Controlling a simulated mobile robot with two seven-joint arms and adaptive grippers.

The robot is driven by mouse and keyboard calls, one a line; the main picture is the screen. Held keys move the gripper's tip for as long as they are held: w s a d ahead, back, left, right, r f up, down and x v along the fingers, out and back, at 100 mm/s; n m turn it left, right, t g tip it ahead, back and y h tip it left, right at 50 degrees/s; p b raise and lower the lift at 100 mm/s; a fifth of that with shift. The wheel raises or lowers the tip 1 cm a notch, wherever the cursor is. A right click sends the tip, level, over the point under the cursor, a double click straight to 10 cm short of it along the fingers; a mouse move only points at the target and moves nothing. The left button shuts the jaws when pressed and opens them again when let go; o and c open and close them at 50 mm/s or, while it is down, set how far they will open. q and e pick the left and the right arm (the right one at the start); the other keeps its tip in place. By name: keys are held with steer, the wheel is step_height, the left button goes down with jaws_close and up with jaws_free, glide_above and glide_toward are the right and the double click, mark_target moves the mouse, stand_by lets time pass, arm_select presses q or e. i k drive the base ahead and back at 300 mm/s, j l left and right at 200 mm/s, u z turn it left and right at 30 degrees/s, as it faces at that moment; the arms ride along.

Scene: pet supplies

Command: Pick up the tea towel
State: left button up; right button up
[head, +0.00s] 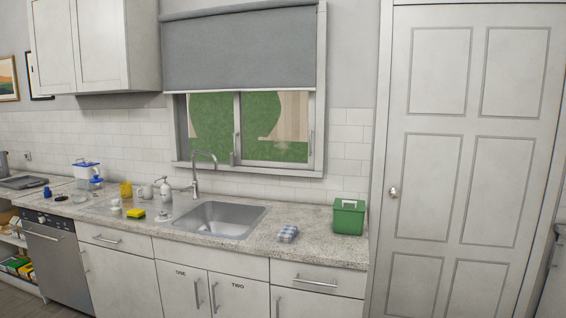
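A small folded blue-and-white checked cloth, which looks like the tea towel (288,233), lies on the speckled countertop (262,250). It is between the sink on its left and a green box on its right, near the counter's front half. Neither of my grippers shows in the head view.
The green box (348,218) with a pale handle stands right of the cloth. The sink (221,219) with its tap (195,172) is to the left. A yellow sponge (136,213), a soap dispenser (165,190) and mugs stand further left. A closed white door (468,140) is at the right.

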mark_target(288, 233)
steer(key=i+u, duration=0.15)
steer(key=u, duration=0.25)
steer(key=i+l+u, duration=0.15)
steer(key=u, duration=0.25)
steer(key=i+l+u, duration=0.15)
steer(key=i+l, duration=0.25)
steer(key=i+l+u, duration=0.2)
steer(key=l, duration=0.4)
steer(key=i, duration=0.1)
